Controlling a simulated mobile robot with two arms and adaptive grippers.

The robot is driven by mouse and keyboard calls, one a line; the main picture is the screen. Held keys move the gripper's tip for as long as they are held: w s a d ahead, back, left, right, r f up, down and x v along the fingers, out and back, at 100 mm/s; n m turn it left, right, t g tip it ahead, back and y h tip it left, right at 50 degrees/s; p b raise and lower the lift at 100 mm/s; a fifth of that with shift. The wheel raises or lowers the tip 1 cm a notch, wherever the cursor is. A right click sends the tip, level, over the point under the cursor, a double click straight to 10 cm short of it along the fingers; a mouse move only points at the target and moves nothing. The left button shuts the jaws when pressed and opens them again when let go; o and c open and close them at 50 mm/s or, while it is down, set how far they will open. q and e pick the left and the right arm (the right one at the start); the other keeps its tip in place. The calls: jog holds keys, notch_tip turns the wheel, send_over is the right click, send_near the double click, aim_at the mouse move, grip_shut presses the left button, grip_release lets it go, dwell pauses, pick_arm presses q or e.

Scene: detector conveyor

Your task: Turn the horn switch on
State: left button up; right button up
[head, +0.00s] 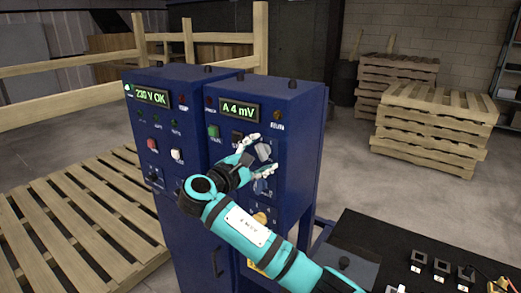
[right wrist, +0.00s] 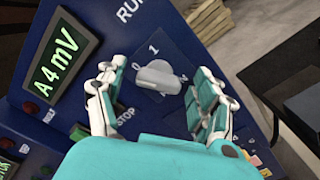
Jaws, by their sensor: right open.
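A grey rotary knob (head: 263,151) sits on the front of the right blue cabinet (head: 290,110). In the right wrist view the knob (right wrist: 158,76) is on a dark plate with marks that include 1 and 0. I cannot read a horn label on it. A second knob (head: 262,187) is lower on the same panel, partly hidden by my gripper. My right gripper (head: 262,156) is open in front of the panel. In the right wrist view its fingers (right wrist: 160,80) stand on either side of the upper knob, with visible gaps. My left gripper is not in view.
The cabinet has a lit display (head: 239,111) reading A 4 mV, and a green button (head: 214,131). A second blue cabinet (head: 150,125) stands on the left. A black table (head: 360,235) with small switches is at lower right. Stacked pallets (head: 430,130) stand behind.

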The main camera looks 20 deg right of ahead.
jog(key=shift+w+d, duration=0.15)
jog(key=shift+d, duration=0.05)
jog(key=c, duration=1.2)
jog(key=shift+o, duration=0.2)
jog(key=shift+f+m+b, duration=0.3)
jog(key=shift+m+b, duration=0.5)
jog(key=shift+b, duration=0.2)
jog(key=m+b, duration=0.6)
jog(key=shift+f, duration=0.2)
jog(key=shift+r+m+b, duration=0.1)
jog(key=shift+m+b, duration=2.05)
jog(key=shift+m, duration=0.05)
